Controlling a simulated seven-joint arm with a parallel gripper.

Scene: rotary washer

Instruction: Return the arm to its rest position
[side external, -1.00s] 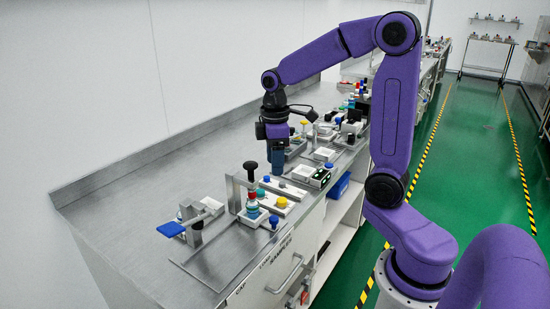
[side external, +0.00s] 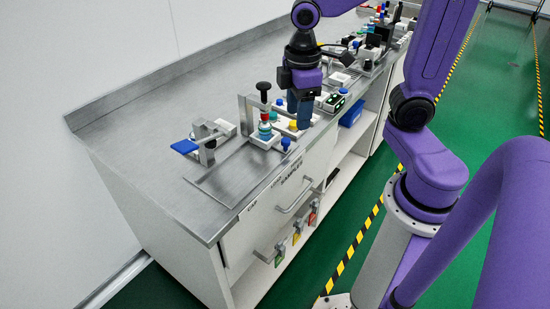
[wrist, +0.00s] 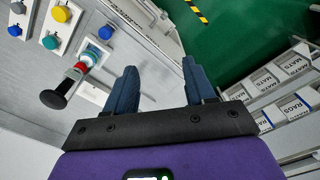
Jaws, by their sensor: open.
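My gripper (side external: 299,110) is above the right part of the steel bench (side external: 160,105), near its front edge, fingers pointing down. In the wrist view its two blue fingers (wrist: 157,82) are spread apart with nothing between them. The rotary washer, with its black-knobbed post (side external: 263,92) and coloured stack, stands just left of my gripper. In the wrist view the black knob (wrist: 53,99) lies left of the fingers, apart from them. My gripper hides part of the fixtures behind it.
A blue-paddled clamp fixture (side external: 186,146) stands further left. A plate with blue and yellow buttons (wrist: 60,28) is beside the washer. Several fixtures crowd the bench behind my gripper. Shelves with labelled boxes (wrist: 280,85) show at right in the wrist view. The bench's left end is clear.

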